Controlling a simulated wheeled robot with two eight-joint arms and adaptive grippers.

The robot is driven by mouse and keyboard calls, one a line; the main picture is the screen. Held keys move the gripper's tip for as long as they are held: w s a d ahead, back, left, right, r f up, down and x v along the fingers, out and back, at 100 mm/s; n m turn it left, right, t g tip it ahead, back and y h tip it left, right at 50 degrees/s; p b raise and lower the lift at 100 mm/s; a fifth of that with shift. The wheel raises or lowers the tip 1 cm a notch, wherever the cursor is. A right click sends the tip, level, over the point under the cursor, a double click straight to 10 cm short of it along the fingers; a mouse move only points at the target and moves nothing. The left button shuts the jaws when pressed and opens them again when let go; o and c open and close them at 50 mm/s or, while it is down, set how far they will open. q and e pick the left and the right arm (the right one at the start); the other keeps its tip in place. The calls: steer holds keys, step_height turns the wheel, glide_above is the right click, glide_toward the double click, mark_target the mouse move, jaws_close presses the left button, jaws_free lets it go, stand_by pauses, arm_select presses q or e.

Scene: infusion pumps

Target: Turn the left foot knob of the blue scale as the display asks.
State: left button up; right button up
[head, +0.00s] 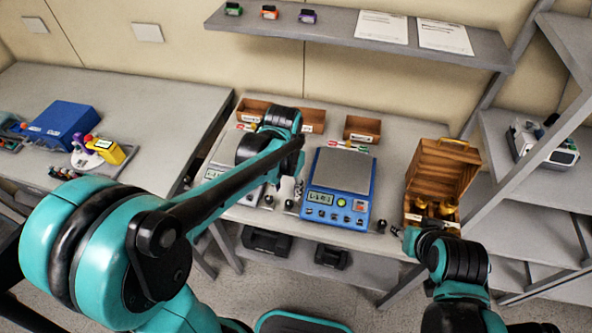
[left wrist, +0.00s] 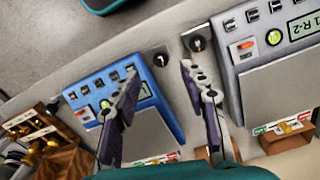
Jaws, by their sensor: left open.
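The blue scale (head: 340,186) stands on the middle table. Its display (head: 320,198) is lit, but I cannot read it surely. Its left foot knob (head: 289,204) is a small dark knob by the front left corner. My left gripper (head: 297,187) points down beside that corner, open and empty. In the left wrist view, turned about, the left foot knob (left wrist: 160,60) appears between the spread fingertips of my left gripper (left wrist: 158,74), slightly beyond them. I cannot tell the height gap. My right gripper (head: 404,236) is by the table's front edge; its jaws are unclear.
A white scale (head: 215,172) stands left of the blue one, with its own foot knob (left wrist: 197,43) close by. An open wooden box (head: 440,176) with brass weights stands right. Small wooden trays (head: 362,129) lie behind. A shelf (head: 340,28) hangs above.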

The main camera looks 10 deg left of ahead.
mark_target(289, 202)
arm_select(q)
steer(key=shift+w+d+f, duration=0.1)
steer(key=shift+w+f, duration=0.4)
steer(key=shift+w, duration=0.1)
step_height(289, 202, down, 6)
steer(key=b, duration=0.2)
steer(key=shift+s+f+b, duration=0.1)
steer(key=shift+b, duration=0.2)
steer(key=shift+s+f, duration=0.1)
steer(key=shift+f, duration=0.25)
arm_select(e)
steer(key=shift+w+f, duration=0.25)
steer(key=shift+f, duration=0.95)
arm_select(q)
jaws_close()
